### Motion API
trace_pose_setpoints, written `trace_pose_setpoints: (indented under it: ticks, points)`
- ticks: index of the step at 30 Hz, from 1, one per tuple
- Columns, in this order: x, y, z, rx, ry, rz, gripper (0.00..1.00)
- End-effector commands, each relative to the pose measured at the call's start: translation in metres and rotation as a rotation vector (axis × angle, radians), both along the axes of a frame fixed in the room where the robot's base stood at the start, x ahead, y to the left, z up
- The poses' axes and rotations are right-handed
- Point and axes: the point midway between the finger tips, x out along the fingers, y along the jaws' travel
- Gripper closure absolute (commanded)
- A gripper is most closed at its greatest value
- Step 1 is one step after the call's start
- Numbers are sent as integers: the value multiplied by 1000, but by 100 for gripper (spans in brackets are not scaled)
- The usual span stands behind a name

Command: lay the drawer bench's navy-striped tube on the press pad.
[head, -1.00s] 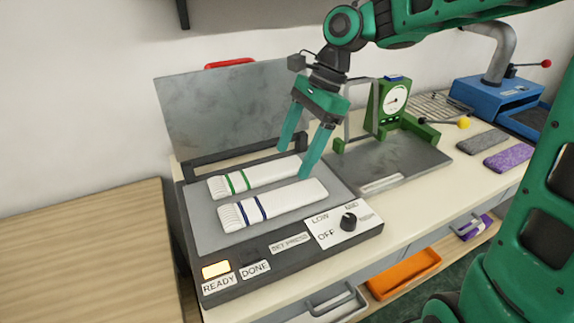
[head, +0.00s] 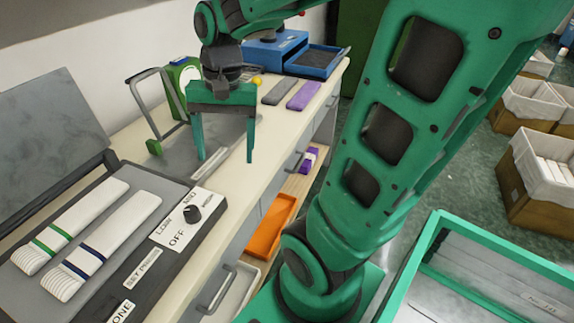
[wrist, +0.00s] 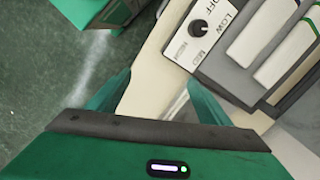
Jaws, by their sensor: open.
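The navy-striped tube (head: 112,236) lies flat on the grey press pad (head: 45,290), beside a green-striped tube (head: 75,218). Both are white with ribbed ends toward the lower left. My gripper (head: 223,160) is open and empty, above the bench to the right of the press. In the wrist view its two fingers (wrist: 155,95) are spread with nothing between them.
The press panel has a black knob (head: 192,214); its grey lid (head: 45,130) stands raised. A green dial gauge (head: 180,80) stands behind my gripper. Grey and purple strips (head: 303,96) lie farther along. An orange tray (head: 272,228) sits on a low shelf. White-lined crates (head: 540,165) stand right.

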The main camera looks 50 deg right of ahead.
Motion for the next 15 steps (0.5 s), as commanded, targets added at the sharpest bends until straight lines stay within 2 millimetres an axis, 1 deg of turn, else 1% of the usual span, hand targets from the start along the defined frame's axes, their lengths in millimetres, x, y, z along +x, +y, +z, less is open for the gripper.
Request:
trace_pose_setpoints:
  ticks: [1, 3, 7, 9, 12, 13, 14, 15]
  points:
    - [-17, -16, -3, -18, -3, 29, 28]
    - [-41, -36, -9, -42, -3, 88, 28]
    - [-82, -64, -20, -72, 8, 185, 28]
    - [-100, -73, -25, -81, 16, 226, 28]
    - [-117, -81, -30, -86, 25, 270, 28]
    - [-121, -83, -31, -87, 26, 278, 28]
    - [-123, -77, -32, -88, 27, 288, 28]
    - [-125, -75, -33, -88, 28, 294, 28]
